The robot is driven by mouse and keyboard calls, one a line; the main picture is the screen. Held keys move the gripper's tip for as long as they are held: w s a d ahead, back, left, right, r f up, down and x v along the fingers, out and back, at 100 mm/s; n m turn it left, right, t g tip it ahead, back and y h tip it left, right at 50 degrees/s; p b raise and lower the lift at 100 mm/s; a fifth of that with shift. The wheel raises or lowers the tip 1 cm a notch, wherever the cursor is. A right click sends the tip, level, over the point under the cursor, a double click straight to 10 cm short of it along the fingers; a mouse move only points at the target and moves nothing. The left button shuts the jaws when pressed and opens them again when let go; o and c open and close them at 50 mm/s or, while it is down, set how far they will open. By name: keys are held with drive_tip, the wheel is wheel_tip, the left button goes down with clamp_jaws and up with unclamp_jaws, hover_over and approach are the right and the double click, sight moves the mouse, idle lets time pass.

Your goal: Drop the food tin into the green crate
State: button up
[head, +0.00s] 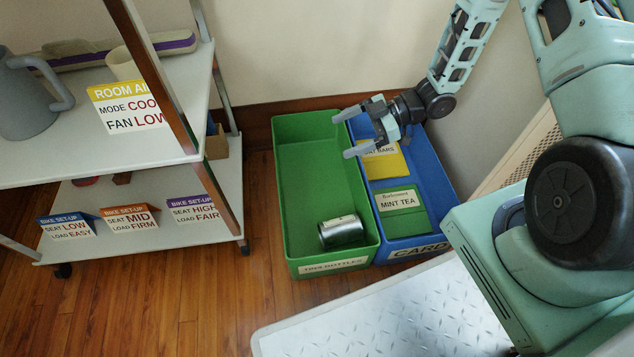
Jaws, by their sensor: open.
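My gripper (341,134) is open and empty. In the head view it appears over the far part of the green crate, with its fingers pointing left, apart from the tin. Nothing hides the tin.
A blue crate (399,245) labelled "CARD" stands against the green crate's right side, holding a yellow box (385,163) and a green mint tea box (401,210). A white wheeled shelf (150,180) with cards stands left. Bare floor (200,300) lies in front.

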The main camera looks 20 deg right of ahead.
drive_tip(key=p+v, duration=0.3)
drive_tip(key=v, duration=0.6)
drive_tip(key=shift+d, duration=0.25)
